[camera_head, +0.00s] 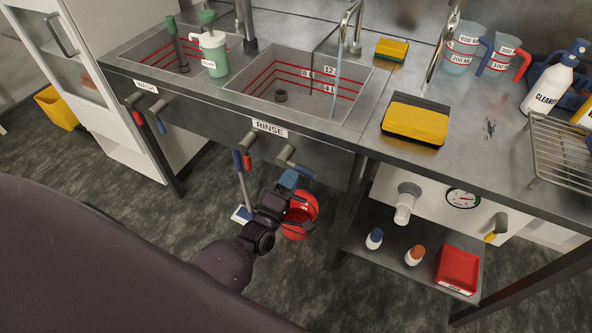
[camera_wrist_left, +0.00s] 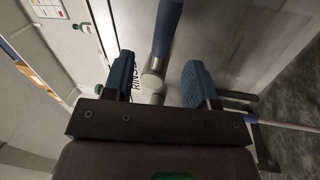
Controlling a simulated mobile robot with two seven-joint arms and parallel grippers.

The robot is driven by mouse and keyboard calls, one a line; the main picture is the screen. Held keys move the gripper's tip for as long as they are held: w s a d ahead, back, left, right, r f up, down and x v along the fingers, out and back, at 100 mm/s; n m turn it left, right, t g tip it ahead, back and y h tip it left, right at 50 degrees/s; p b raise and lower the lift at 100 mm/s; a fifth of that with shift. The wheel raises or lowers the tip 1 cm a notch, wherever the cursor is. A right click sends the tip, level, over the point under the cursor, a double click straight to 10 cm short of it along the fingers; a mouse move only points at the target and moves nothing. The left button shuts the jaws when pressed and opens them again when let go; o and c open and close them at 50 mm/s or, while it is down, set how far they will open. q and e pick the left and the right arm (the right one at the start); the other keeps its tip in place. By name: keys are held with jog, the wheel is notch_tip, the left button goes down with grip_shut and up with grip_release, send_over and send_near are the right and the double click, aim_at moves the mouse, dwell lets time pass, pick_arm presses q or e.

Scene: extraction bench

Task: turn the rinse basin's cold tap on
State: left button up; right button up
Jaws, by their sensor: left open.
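The rinse basin (camera_head: 262,88) is the right one, with a RINSE label (camera_head: 270,128) on its front. Its right-hand tap (camera_head: 296,162) sits below the label, partly hidden near my gripper. In the left wrist view a blue lever with a grey metal end (camera_wrist_left: 168,32) shows between the fingers, apart from both. The left rinse tap (camera_head: 247,145) has a red lever. My left gripper (camera_head: 294,190) is open just below the right tap; it also shows in the wrist view (camera_wrist_left: 160,85). A pale blue streak (camera_head: 337,88), like running water, falls from the rinse spout. My right gripper is out of view.
A red bucket (camera_head: 300,222) is on the floor by my gripper, and a mop-like tool (camera_head: 243,190) stands left of it. The lower shelf (camera_head: 370,255) holds small bottles and a red tray (camera_head: 457,270).

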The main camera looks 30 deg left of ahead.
pick_arm(q)
jog(key=s, duration=0.2)
jog(key=s+f, duration=0.1)
jog(key=s, duration=0.2)
jog(key=shift+s+a, duration=0.1)
jog(key=shift+s, duration=0.25)
jog(key=s+a+f+m+g, duration=0.1)
jog(key=s+m+g, duration=0.3)
jog(key=s+m, duration=0.4)
jog(key=s+a+f+m+g+y, duration=0.1)
jog(key=s+a+f+m+g, duration=0.1)
jog(key=s+m+g, duration=0.3)
jog(key=s+m, duration=0.3)
jog(key=shift+m, duration=0.4)
